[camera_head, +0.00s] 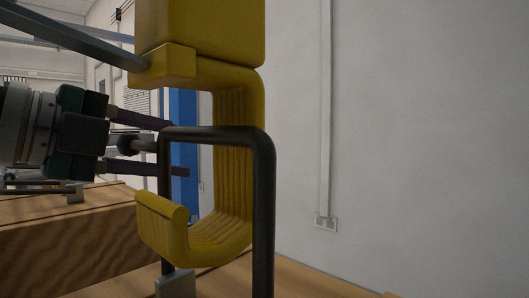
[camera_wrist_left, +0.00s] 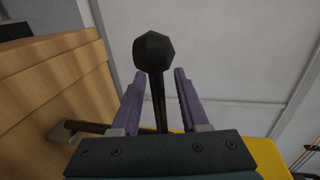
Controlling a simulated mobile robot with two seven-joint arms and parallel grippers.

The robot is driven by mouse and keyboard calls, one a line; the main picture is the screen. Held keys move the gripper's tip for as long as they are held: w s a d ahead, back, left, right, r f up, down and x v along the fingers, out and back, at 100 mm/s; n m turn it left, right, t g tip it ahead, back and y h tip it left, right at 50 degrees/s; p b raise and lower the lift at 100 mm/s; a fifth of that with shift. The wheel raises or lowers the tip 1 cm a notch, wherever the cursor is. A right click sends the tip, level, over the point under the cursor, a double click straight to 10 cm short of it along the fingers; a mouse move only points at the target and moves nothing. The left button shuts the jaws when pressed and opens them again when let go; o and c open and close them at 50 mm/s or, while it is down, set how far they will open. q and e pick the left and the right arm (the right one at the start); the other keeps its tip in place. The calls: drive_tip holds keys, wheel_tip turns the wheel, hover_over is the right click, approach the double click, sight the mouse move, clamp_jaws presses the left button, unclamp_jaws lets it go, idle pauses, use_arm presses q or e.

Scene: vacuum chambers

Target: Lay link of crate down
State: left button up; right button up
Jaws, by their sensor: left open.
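The crate's link is a black inverted-U bar (camera_head: 264,200), standing upright in the head view. A short stem with a dark knob (camera_head: 126,145) sticks out from its left leg. The knob also shows large in the left wrist view (camera_wrist_left: 153,50). My left gripper (camera_head: 178,148) reaches in from the left, level with the stem. It is open, with one finger on each side of the knob and stem; whether the fingers touch them I cannot tell. The wooden crate (camera_head: 75,240) is at lower left. My right gripper is not in view.
A large yellow hook (camera_head: 235,150) hangs from a yellow block (camera_head: 205,35); its curved lower part passes through the link's opening. A grey metal bracket (camera_head: 175,284) sits at the link's foot. A plain wall (camera_head: 430,130) fills the right side, with free air before it.

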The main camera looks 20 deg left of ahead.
use_arm(q)
drive_tip(key=shift+s, duration=0.1)
drive_tip(key=shift+c, duration=0.5)
clamp_jaws()
idle(0.8)
